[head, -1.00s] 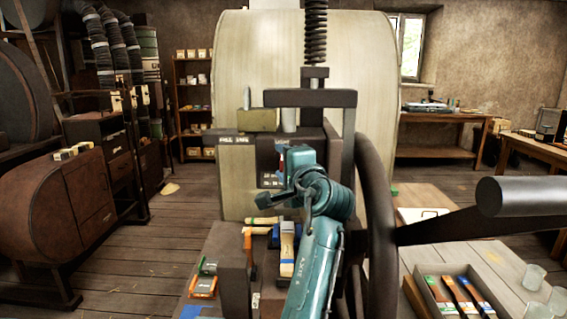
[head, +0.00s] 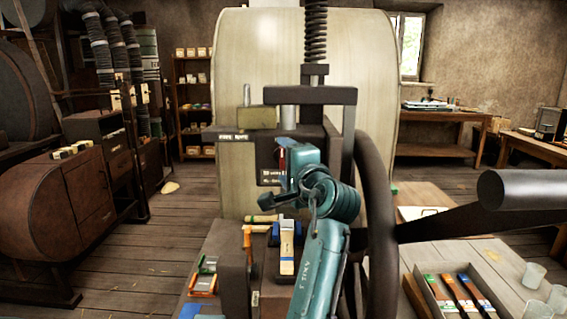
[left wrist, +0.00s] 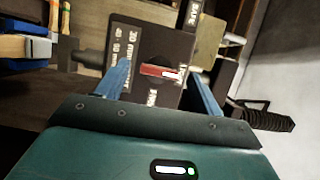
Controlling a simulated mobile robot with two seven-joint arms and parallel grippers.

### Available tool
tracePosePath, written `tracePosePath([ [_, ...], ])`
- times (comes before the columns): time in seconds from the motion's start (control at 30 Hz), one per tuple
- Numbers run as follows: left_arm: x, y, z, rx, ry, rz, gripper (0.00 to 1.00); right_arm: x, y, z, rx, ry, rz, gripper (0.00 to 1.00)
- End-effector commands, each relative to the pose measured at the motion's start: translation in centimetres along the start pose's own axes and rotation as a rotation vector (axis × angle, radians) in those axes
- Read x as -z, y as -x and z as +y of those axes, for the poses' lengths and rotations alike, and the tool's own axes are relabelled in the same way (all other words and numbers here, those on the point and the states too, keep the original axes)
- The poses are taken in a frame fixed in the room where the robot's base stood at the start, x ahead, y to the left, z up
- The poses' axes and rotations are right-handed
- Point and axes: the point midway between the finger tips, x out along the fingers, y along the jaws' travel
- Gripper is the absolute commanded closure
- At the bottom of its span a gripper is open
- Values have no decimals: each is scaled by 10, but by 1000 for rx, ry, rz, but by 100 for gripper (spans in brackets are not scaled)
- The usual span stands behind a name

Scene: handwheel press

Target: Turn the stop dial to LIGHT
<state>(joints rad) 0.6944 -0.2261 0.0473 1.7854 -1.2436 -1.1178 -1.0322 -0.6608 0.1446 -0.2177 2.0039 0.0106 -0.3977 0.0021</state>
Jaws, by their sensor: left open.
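The stop dial shows in the left wrist view as a dark plate with white lettering and a red-and-white pointer (left wrist: 160,71). The lettering is turned sideways and too small to read fully, so I cannot tell which mark the pointer is at. My left gripper (left wrist: 160,78) is open, with one blue finger on each side of the pointer and visible gaps between. In the head view my teal left gripper (head: 286,166) is in front of the press and hides most of the dial plate (head: 268,177). My right gripper is not in view.
The press's large handwheel (head: 375,200) stands just right of my left arm, with a thick handle (head: 520,190) reaching right. A dark press frame (head: 310,96) and spring rise above.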

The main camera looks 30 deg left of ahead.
Motion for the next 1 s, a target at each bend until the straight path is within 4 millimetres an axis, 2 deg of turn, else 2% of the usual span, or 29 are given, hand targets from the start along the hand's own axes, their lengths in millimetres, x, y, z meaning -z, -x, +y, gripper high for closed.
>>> tracePosePath([
  [0.3, 0, 71, 4, -3, 3, 4, 33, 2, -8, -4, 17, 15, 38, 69],
  [0.5, 0, 103, 3, -4, 0, 2, 33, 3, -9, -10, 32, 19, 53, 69],
  [0.7, 0, 115, 1, -2, 1, 0, 33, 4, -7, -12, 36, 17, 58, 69],
  [1.0, 0, 115, 0, -2, 0, 0, 33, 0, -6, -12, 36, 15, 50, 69],
])
